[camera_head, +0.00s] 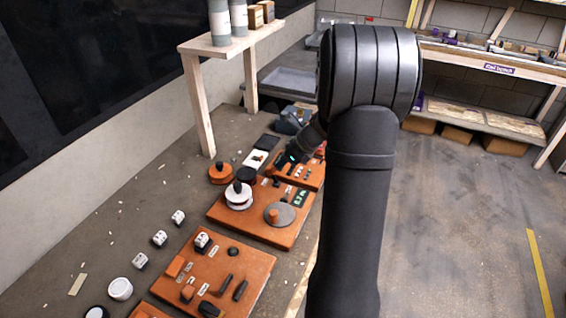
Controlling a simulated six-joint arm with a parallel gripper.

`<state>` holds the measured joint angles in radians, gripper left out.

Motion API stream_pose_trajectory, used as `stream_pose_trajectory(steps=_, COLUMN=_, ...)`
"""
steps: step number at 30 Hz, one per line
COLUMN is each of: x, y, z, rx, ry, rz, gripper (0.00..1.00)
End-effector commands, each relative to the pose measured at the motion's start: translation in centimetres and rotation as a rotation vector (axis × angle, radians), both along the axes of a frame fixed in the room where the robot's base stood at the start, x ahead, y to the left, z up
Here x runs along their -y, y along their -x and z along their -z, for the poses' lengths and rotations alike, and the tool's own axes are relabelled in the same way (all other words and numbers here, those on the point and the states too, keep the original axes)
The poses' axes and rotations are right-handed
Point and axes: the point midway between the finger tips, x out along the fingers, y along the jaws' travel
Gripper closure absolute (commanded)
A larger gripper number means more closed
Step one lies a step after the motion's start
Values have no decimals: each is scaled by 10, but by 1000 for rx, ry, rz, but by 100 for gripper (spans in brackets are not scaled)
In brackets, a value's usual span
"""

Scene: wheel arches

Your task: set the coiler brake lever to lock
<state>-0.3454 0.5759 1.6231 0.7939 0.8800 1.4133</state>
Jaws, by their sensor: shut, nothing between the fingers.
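My gripper (284,162) is small in the head view, low over the far orange panel (311,184) at the back of the row. It is shut and empty. Its fingertips are dark and hard to tell from the parts below, so I cannot tell whether they touch anything. The far panel carries several small dark parts and pale labels too small to read. I cannot make out for certain which part is the coiler brake lever, nor its setting. My arm covers the right side of this area.
A middle orange panel (225,212) holds a white spool (239,200) and a grey disc (287,216). A nearer panel (254,262) carries knobs and dark handles. White dice-like blocks lie left. A wooden shelf (220,47) stands behind. Open floor lies right.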

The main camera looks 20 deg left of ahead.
Motion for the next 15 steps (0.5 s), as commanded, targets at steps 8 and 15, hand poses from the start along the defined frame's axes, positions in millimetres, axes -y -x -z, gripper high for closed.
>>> stream_pose_trajectory(steps=8, x=15, y=-1, z=-6, rx=1, ry=0, rz=2, gripper=100)
stream_pose_trajectory(steps=15, x=48, y=-1, z=-42, rx=7, ry=-1, rz=1, gripper=100)
